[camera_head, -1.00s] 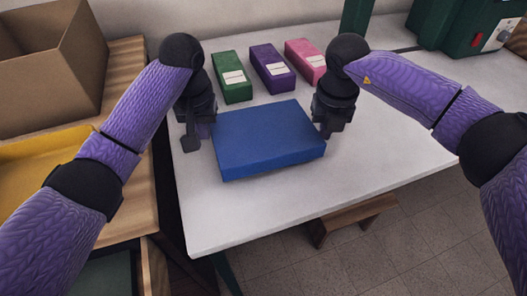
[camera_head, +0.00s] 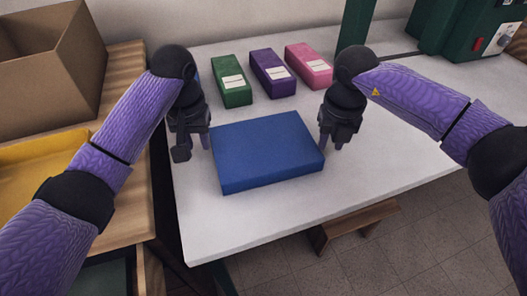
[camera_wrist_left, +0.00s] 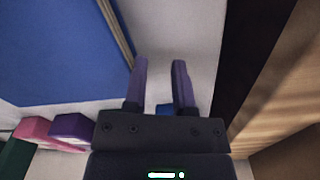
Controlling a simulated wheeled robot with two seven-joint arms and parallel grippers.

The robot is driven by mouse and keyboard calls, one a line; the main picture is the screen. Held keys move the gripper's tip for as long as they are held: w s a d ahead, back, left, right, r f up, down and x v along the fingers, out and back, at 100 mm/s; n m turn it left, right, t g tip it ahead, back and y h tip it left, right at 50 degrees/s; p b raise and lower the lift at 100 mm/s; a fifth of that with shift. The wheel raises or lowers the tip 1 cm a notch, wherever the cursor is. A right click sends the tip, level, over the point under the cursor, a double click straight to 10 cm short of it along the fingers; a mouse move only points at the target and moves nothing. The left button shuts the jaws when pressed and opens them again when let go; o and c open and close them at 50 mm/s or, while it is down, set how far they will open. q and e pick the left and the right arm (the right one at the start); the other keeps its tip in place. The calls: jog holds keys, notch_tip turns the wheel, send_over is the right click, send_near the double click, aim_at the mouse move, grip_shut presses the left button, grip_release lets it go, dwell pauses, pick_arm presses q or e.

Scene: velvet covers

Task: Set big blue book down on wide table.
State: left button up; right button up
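The big blue book (camera_head: 267,150) lies flat on the white wide table (camera_head: 250,225), near its front left part. It also fills the upper left of the left wrist view (camera_wrist_left: 60,50). My left gripper (camera_head: 191,145) is beside the book's left side, its two fingers spread and empty; the left wrist view shows the gap between them (camera_wrist_left: 158,82). My right gripper (camera_head: 330,143) is close to the book's right side, its fingers apart; whether one touches the book I cannot tell.
Green (camera_head: 231,85), purple (camera_head: 272,78) and pink (camera_head: 308,67) boxes stand behind the book. A green machine (camera_head: 460,30) is at the back right. A wooden surface with a cardboard box (camera_head: 50,80) and yellow tray (camera_head: 40,155) is left. Table room is free at right.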

jog(key=shift+r, duration=0.15)
pick_arm(q)
notch_tip(320, 180, up, 12)
jog(key=shift+s, duration=0.25)
pick_arm(e)
notch_tip(320, 180, up, 12)
jog(key=shift+s, duration=0.3)
pick_arm(q)
jog(key=shift+f, duration=0.15)
pick_arm(e)
jog(key=shift+d+f, duration=0.1)
jog(key=shift+f, duration=0.1)
